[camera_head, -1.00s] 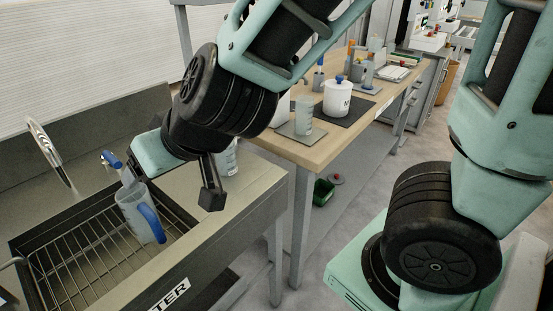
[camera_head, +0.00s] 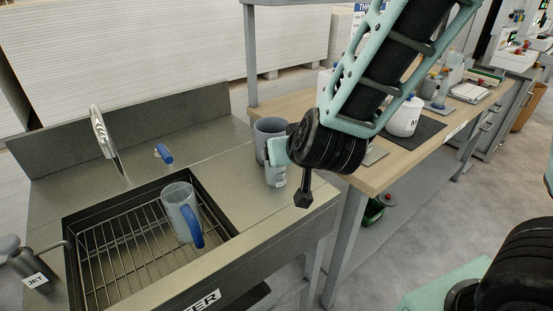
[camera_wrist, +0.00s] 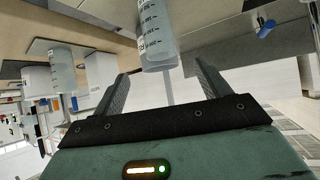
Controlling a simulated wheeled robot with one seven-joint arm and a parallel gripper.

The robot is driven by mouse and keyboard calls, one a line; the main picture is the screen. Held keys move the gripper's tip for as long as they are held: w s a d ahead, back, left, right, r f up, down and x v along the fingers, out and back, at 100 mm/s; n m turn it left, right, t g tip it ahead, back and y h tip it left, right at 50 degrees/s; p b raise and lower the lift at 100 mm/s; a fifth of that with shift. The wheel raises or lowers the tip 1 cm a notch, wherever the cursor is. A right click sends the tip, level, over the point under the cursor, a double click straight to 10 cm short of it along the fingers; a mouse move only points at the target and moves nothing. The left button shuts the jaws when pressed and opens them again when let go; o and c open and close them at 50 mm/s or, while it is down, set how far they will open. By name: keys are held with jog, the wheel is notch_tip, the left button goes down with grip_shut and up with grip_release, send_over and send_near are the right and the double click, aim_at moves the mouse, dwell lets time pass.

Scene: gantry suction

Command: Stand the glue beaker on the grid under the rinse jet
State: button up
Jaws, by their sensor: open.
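A clear beaker with a blue handle (camera_head: 180,212) stands upright on the wire grid (camera_head: 125,250) in the sink, in the head view. My gripper (camera_head: 290,185) is apart from it, to the right above the steel counter; one dark finger shows. A clear graduated vessel (camera_head: 275,176) is beside my gripper, partly hidden by it. In the wrist view my gripper (camera_wrist: 165,88) is open, with a graduated clear vessel (camera_wrist: 155,35) beyond the gap between the fingers. Whether they touch is unclear. I cannot tell which vessel holds glue.
A curved metal spout (camera_head: 105,140) rises behind the sink, and a blue-handled lever (camera_head: 164,153) stands behind the grid. A grey fixture labelled JET (camera_head: 38,278) is at the left. A grey cup-like shape (camera_head: 268,130) is behind my gripper. A wooden bench (camera_head: 375,178) stands to the right.

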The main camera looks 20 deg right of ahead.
jog(key=p, duration=0.4)
send_over(275, 177)
jog(key=s, duration=0.2)
notch_tip(275, 177, down, 4)
jog(key=shift+d+p+x, duration=0.2)
jog(key=shift+p+x, duration=0.3)
jog(key=shift+x, duration=0.9)
jog(key=shift+d+p+x, duration=0.2)
jog(key=shift+p+x, duration=0.3)
jog(key=shift+x, duration=0.9)
jog(key=shift+w+r, duration=0.1)
jog(key=shift+r, duration=0.15)
grip_shut()
